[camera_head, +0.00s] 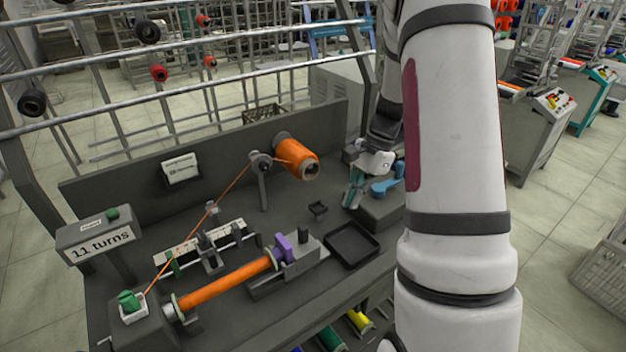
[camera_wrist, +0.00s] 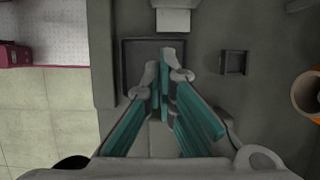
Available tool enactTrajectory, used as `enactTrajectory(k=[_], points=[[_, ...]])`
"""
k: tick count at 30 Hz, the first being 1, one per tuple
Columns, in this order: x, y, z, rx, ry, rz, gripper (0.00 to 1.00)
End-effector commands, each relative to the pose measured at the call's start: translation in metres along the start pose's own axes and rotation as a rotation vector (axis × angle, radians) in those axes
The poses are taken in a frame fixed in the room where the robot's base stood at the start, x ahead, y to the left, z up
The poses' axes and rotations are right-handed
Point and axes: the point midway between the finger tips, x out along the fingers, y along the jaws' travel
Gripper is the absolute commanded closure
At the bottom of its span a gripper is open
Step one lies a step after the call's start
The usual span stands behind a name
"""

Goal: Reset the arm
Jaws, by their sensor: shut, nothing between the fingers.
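My gripper (camera_head: 348,203) points down over the right part of the grey workbench, its teal fingers drawn together with nothing between them. In the wrist view my gripper (camera_wrist: 162,72) shows its fingertips close together in front of a dark square tray (camera_wrist: 126,70). My white arm fills the right of the head view and hides part of the bench. The tray (camera_head: 352,262) looks empty where it shows. A blue object (camera_head: 388,186) lies on a grey block (camera_head: 384,212) right of my gripper.
An orange wire spool (camera_head: 296,156) stands at the back of the bench. A long orange bobbin (camera_head: 225,284) sits in the winder beside a purple piece (camera_head: 283,246). A small dark holder (camera_head: 318,209) stands left of my gripper. A sign (camera_head: 100,245) reads "11 turns".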

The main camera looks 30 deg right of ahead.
Motion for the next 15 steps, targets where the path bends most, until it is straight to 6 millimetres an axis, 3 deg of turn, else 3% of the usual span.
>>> enactTrajectory(k=[8,11,15], points=[[-0.004,-0.001,0.005,-0.017,0.005,-0.003,1.0],[-0.017,-0.001,0.024,-0.083,0.021,-0.009,1.0],[-0.044,0.004,0.071,-0.257,0.065,-0.02,1.0]])
